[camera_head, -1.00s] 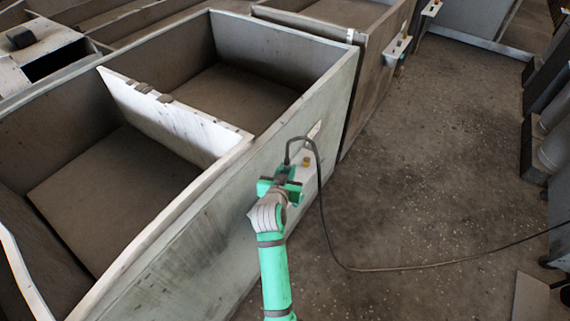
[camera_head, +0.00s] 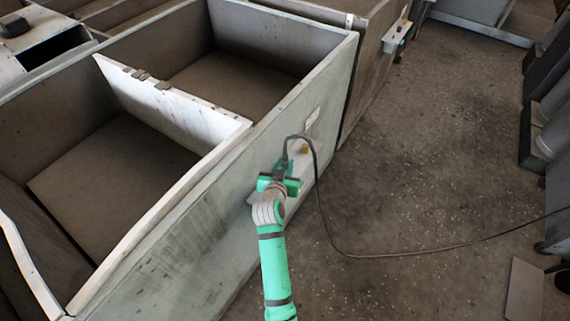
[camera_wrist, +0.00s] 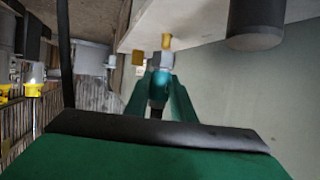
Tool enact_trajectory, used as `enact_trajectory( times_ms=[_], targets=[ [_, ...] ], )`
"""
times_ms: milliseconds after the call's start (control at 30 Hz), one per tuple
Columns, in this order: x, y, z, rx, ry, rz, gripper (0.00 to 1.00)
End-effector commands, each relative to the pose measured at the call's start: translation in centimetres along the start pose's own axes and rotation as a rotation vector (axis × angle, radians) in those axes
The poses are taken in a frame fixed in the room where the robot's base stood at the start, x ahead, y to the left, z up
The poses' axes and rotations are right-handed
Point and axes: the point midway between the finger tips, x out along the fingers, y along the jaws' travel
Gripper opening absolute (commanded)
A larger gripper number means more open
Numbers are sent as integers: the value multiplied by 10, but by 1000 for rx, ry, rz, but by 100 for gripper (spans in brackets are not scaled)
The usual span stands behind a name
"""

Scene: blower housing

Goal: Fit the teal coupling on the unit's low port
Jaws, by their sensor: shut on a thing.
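My gripper (camera_head: 280,180) is beside the outer side wall of the pale grey unit (camera_head: 225,185), close to a small ledge on it. In the wrist view my gripper's green fingers (camera_wrist: 160,95) are shut on the teal coupling (camera_wrist: 158,82), which has a grey hex end. A brass fitting (camera_wrist: 167,42) shows just beyond the hex end; I cannot tell whether they touch. In the head view a brass fitting (camera_head: 304,148) stands on the ledge, up and right of my gripper. The coupling is mostly hidden there by my gripper.
A black cable (camera_head: 318,190) arches up from my gripper and runs down across the floor to the right. A dark cylinder (camera_wrist: 257,22) is close by at the upper right in the wrist view. Open floor (camera_head: 430,160) lies right of the unit.

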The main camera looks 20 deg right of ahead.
Motion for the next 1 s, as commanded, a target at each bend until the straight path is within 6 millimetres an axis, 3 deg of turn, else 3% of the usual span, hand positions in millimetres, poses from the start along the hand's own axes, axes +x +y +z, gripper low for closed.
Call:
enact_trajectory(
  times_ms=[1000],
  targets=[
    [8,0,20,-1,1,0,0]
  ],
)
